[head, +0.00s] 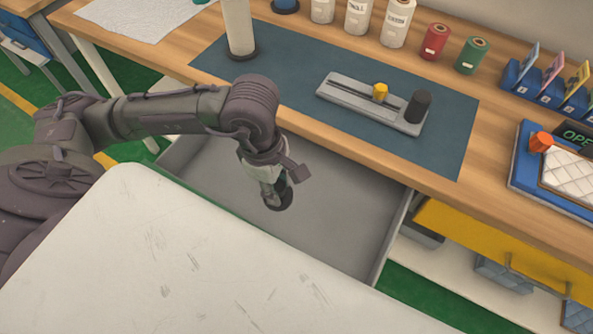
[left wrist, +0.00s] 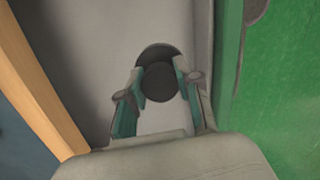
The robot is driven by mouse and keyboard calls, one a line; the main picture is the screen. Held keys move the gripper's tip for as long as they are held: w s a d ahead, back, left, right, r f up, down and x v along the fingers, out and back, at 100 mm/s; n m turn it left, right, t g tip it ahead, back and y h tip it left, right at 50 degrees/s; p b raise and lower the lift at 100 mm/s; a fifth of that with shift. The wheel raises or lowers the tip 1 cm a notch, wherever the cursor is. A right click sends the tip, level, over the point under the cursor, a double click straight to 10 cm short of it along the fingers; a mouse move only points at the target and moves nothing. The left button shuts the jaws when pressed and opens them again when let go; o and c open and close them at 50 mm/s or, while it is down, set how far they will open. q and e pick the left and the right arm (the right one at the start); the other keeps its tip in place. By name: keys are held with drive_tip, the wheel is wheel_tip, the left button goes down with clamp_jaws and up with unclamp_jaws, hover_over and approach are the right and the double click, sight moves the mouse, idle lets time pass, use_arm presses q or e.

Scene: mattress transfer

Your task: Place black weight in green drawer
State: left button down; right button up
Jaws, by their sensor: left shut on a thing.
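The drawer (head: 340,200) is pulled out below the bench, with a grey inside that looks mostly bare. My left gripper (head: 272,186) points down inside it and is shut on the black weight (head: 283,197). In the left wrist view the round dark top of the black weight (left wrist: 158,83) sits between the two fingers of my left gripper (left wrist: 160,88). A dark round patch shows around it. I cannot tell whether the weight touches the drawer floor. A green surface (left wrist: 285,90) runs along the drawer's right side there. My right gripper is not in view.
On the bench's blue mat (head: 455,130) stand a grey fixture (head: 350,100) with a yellow knob and a black cylinder (head: 418,106), and a white post (head: 238,25). Spools (head: 435,42) line the back. A yellow drawer front (head: 500,245) is at the right.

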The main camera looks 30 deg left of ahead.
use_arm(q)
drive_tip(key=n, duration=0.2)
drive_tip(key=s+n+b, duration=0.1)
drive_tip(key=n, duration=0.1)
drive_tip(key=shift+t, duration=0.3)
drive_tip(key=shift+f+n+b, duration=0.1)
drive_tip(key=shift+n+b, duration=0.25)
drive_tip(key=shift+n, duration=0.15)
drive_tip(key=shift+w+d+f+b, duration=0.25)
drive_tip(key=shift+w+f+b, duration=0.3)
drive_tip(key=shift+b, duration=0.1)
drive_tip(key=shift+w+d+f+b, duration=0.2)
drive_tip(key=shift+w+f+b, duration=0.2)
drive_tip(key=shift+w+b, duration=0.2)
drive_tip(key=w+p, duration=0.1)
drive_tip(key=w, duration=0.1)
hover_over(317, 193)
drive_tip(key=f, duration=0.4)
drive_tip(key=shift+s+a+f+p, duration=0.15)
drive_tip(key=shift+a+f+p, duration=0.1)
drive_tip(key=shift+a+p, duration=0.1)
drive_tip(key=shift+d+f, duration=0.1)
drive_tip(key=shift+f, duration=0.05)
wheel_tip(317, 193, down, 4)
drive_tip(key=shift+r, duration=0.15)
drive_tip(key=shift+f, duration=0.25)
drive_tip(key=c, duration=0.8)
unclamp_jaws()
